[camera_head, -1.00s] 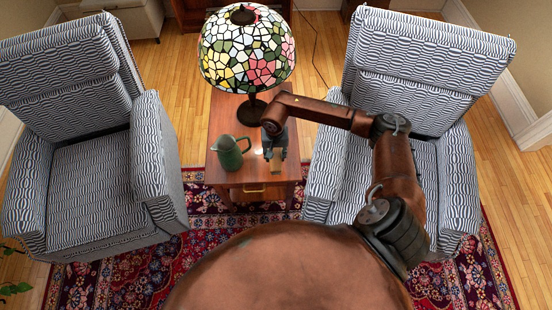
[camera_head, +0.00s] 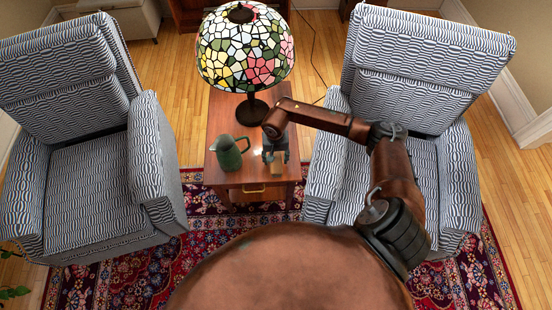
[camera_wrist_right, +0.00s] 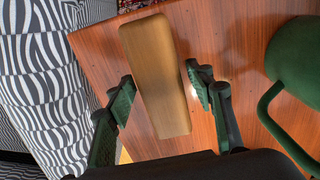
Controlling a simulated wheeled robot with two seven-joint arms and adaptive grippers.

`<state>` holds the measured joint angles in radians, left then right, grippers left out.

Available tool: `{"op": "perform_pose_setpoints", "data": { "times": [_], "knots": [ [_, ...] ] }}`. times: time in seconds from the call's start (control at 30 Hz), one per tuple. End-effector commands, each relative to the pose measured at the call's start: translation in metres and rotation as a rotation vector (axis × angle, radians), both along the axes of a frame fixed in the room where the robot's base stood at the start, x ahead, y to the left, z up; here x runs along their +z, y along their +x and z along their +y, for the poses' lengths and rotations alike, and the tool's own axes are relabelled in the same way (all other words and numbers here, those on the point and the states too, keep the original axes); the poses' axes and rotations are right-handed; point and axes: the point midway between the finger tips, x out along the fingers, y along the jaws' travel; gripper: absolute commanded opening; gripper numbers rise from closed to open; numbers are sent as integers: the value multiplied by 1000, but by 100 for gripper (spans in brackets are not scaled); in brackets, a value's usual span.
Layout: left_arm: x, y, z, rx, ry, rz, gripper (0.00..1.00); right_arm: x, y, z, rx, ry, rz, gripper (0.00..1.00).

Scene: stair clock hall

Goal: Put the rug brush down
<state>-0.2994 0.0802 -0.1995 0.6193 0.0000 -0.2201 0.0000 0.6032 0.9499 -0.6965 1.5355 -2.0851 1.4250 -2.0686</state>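The rug brush, a plain tan wooden block, shows in the right wrist view (camera_wrist_right: 155,75) and as a small block in the head view (camera_head: 277,169). It appears to rest on the reddish-brown side table (camera_head: 222,112), near its front edge. My right gripper (camera_head: 277,157) is over the brush. In the wrist view its two fingers (camera_wrist_right: 160,93) stand open on either side of the block, with gaps showing. Any bristles are hidden under the block. My left gripper is not in view.
A green jug (camera_head: 229,153) stands just left of the brush. A stained-glass lamp (camera_head: 245,50) stands at the table's back. Striped armchairs flank the table, one at left (camera_head: 90,185) and one at right (camera_head: 410,95). A patterned rug (camera_head: 110,270) lies below.

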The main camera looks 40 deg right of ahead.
Motion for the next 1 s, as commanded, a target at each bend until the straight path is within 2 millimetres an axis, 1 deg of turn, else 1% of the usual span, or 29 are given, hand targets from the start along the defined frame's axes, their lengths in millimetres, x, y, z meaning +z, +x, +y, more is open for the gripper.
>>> {"op": "perform_pose_setpoints", "data": {
  "times": [0.3,0.37,0.43,0.57,0.8,0.9,1.0],
  "knots": [
    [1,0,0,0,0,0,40,1,0,0,0,0,0,53],
    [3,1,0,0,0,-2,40,4,0,0,0,1,-1,53],
    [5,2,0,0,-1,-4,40,11,1,0,1,-1,-3,53],
    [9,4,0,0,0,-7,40,34,1,-1,2,-2,-5,53],
    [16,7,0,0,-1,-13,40,86,2,-1,1,-3,-4,53],
    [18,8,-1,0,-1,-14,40,102,2,-1,1,-1,-4,53],
    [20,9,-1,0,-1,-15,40,114,1,0,1,-1,-2,53]
  ]
}}
